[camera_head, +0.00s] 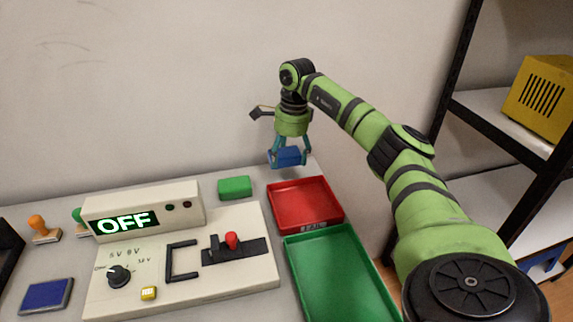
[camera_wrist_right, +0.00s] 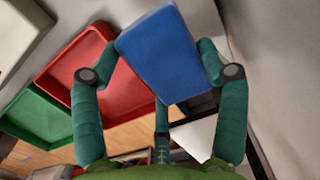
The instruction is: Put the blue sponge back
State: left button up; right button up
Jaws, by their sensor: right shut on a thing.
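The blue sponge (camera_head: 288,157) is a small blue block held in my right gripper (camera_head: 290,153), above the back edge of the table behind the red tray. A flat dark blue pad (camera_head: 47,295) lies at the table's front left. My left gripper is not in view.
A red tray (camera_head: 338,222) and a green tray (camera_head: 291,240) lie on the right side of the table. A green block (camera_head: 235,187) lies left of the red tray. A control panel (camera_head: 215,272) with an OFF display stands left. Stamps (camera_head: 43,230) stand far left. A shelf (camera_head: 490,112) is at right.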

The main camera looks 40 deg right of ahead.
aim_at(286, 166)
jog(key=shift+w+d+f, duration=0.1)
jog(key=shift+w+f, duration=0.2)
jog(key=shift+w, duration=0.05)
notch_tip(286, 166, down, 4)
jog(key=shift+r, duration=0.1)
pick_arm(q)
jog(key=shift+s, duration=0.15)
pick_arm(e)
jog(key=shift+s, duration=0.1)
jog(key=o, duration=1.1)
jog(key=r, duration=1.1)
jog(key=shift+s+d+r+p, duration=0.2)
jog(key=shift+s+d+p, duration=0.1)
jog(key=shift+d, duration=0.1)
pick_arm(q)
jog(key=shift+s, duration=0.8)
pick_arm(e)
jog(key=shift+r, duration=0.3)
